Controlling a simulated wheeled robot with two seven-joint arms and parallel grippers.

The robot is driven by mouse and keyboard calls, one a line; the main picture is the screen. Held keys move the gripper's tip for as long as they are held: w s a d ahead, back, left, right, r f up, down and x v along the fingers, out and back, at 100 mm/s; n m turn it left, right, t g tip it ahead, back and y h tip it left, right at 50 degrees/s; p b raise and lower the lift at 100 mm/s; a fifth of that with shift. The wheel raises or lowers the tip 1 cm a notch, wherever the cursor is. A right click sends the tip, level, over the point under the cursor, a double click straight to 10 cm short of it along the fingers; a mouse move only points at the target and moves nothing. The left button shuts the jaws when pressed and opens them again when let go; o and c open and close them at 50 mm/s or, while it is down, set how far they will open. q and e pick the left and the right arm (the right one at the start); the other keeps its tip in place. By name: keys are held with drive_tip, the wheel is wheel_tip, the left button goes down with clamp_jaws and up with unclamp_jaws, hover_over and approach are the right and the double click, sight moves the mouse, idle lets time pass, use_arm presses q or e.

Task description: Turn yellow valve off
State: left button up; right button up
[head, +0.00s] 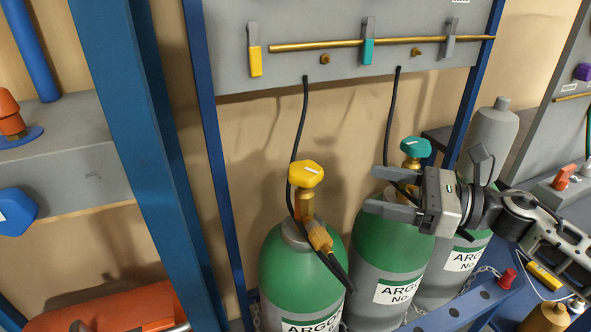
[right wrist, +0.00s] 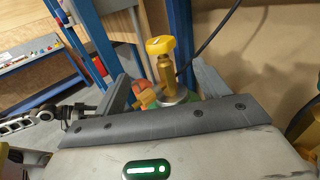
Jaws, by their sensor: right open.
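The yellow valve (head: 306,174) is a yellow knob on a brass stem on top of the left green and grey argon cylinder (head: 285,270). A yellow-handled lever (head: 255,61) also sits on the panel above. My right gripper (head: 373,190) is open and empty, to the right of the yellow valve and apart from it, in front of the teal-valved cylinder. In the right wrist view the yellow knob (right wrist: 160,46) shows beyond and between the open fingers (right wrist: 163,82). My left gripper does not show.
A teal valve (head: 416,147) tops the second cylinder, close behind my right gripper. Black hoses (head: 298,125) run from the panel (head: 230,50) down to the cylinders. A blue post (head: 145,150) stands at left.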

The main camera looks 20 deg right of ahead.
sight(295, 172)
drive_tip(key=p+x, duration=0.3)
drive_tip(key=x, duration=1)
drive_tip(key=shift+w+a+r, duration=0.15)
drive_tip(key=shift+w+a, duration=0.05)
drive_tip(key=shift+w, duration=0.1)
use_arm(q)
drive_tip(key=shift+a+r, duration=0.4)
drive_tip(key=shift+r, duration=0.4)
use_arm(e)
drive_tip(key=shift+w+a, duration=0.45)
drive_tip(key=shift+a, duration=0.1)
drive_tip(key=shift+f, duration=0.2)
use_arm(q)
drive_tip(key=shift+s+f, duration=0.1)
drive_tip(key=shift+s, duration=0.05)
use_arm(e)
drive_tip(key=c, duration=1)
